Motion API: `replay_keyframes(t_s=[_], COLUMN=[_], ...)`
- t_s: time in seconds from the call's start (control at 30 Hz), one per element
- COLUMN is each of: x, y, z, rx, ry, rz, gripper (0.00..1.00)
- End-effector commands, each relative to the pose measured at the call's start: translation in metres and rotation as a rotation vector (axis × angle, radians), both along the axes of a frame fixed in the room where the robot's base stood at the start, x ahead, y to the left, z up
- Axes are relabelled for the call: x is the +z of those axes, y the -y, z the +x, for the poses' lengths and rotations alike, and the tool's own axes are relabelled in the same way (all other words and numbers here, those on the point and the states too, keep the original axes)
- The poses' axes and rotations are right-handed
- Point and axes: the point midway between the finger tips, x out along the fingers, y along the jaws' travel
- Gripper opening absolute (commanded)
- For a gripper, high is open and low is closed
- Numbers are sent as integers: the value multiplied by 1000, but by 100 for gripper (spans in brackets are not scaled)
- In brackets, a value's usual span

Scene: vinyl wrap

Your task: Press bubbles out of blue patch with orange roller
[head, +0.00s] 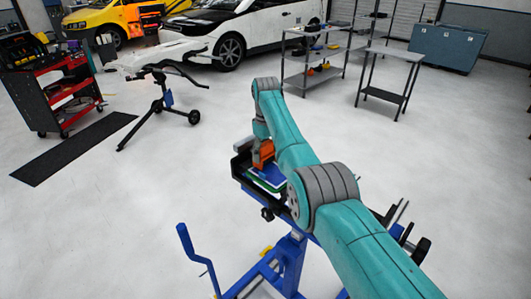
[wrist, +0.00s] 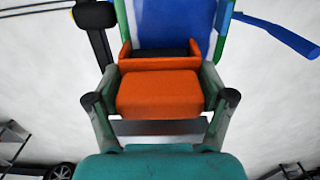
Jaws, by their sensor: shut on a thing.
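My gripper (wrist: 158,100) is shut on the orange roller (wrist: 158,92), with a finger on each side of its orange body. The roller also shows in the head view (head: 263,153), beneath the end of my arm. The blue patch (wrist: 172,22) lies just beyond the roller in the wrist view, on a panel with a green border (wrist: 221,30). In the head view the blue patch (head: 272,176) shows beside the roller, partly hidden by my arm. The roller is at the near edge of the patch; I cannot tell whether it touches it.
A blue stand (head: 290,262) with black clamp arms holds the panel, and a blue crank handle (head: 186,240) sticks out at its left. A red tool cart (head: 62,95), a black tripod stand (head: 160,105) and a metal table (head: 392,75) stand farther off.

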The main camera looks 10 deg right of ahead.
Motion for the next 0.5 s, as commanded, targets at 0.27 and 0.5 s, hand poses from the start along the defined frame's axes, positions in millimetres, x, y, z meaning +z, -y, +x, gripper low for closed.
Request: replay_keyframes(t_s=[0.27,0.5], x=[21,42], y=[0,0], z=[1,1], rx=[0,0], ry=[2,4], rz=[0,0], gripper=[53,53])
